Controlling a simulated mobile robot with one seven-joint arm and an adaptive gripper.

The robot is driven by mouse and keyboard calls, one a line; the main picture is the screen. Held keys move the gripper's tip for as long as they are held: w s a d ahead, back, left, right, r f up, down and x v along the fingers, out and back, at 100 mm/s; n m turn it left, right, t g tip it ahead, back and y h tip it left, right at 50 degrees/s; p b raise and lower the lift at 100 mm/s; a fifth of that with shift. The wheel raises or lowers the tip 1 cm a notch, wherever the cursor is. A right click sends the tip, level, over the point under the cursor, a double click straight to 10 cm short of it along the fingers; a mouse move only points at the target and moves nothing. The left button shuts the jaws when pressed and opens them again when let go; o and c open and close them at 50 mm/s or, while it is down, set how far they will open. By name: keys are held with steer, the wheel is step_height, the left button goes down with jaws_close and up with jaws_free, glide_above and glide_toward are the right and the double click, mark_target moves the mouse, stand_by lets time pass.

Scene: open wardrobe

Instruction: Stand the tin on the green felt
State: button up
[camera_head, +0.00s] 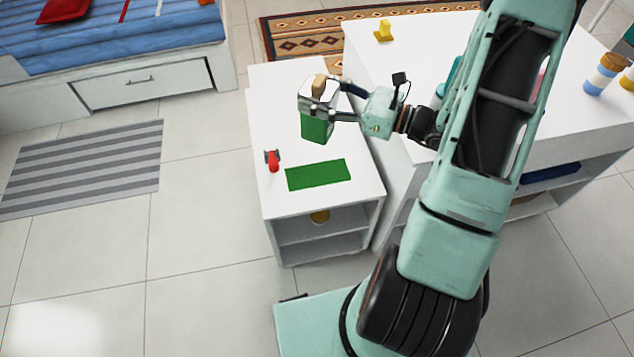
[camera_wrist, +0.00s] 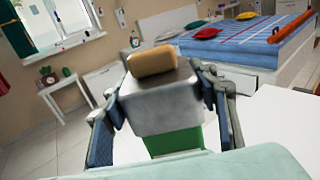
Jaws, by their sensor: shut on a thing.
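The tin (camera_head: 314,128) has a green lower body, a pale metallic upper part and a tan knob on top. My gripper (camera_head: 322,102) is shut on its upper part, one finger on each side. The tin looks roughly upright and seems held above the low white cabinet, behind the felt. The wrist view shows the tin (camera_wrist: 160,108) between the fingers of my gripper (camera_wrist: 165,90), its underside hidden. The green felt (camera_head: 318,174) is a flat rectangle on the cabinet top near its front edge, with nothing on it.
A small red object (camera_head: 272,160) with dark parts stands left of the felt on the white cabinet (camera_head: 280,205). A higher white desk (camera_head: 415,55) on the right carries a yellow object (camera_head: 383,31) and striped containers (camera_head: 603,75).

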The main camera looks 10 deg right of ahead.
step_height(320, 180, down, 5)
steer(key=b, duration=0.5)
steer(key=shift+d+f, duration=0.1)
steer(key=shift+f, duration=0.1)
steer(key=d+f+b, duration=0.1)
steer(key=b, duration=0.1)
steer(key=d+f+m+t+h+b, duration=0.1)
steer(key=b, duration=0.1)
steer(key=d+f+t+h+b, duration=0.1)
steer(key=b, duration=0.1)
steer(key=shift+w+d+f+m+b, duration=0.1)
steer(key=shift+w+f+m+b, duration=0.1)
steer(key=shift+w+m+b, duration=0.2)
step_height(320, 180, down, 14)
steer(key=w+a+b, duration=0.2)
steer(key=b, duration=0.4)
steer(key=shift+w+a, duration=0.4)
steer(key=shift+f, duration=0.2)
steer(key=o, duration=1.5)
steer(key=shift+o, duration=0.2)
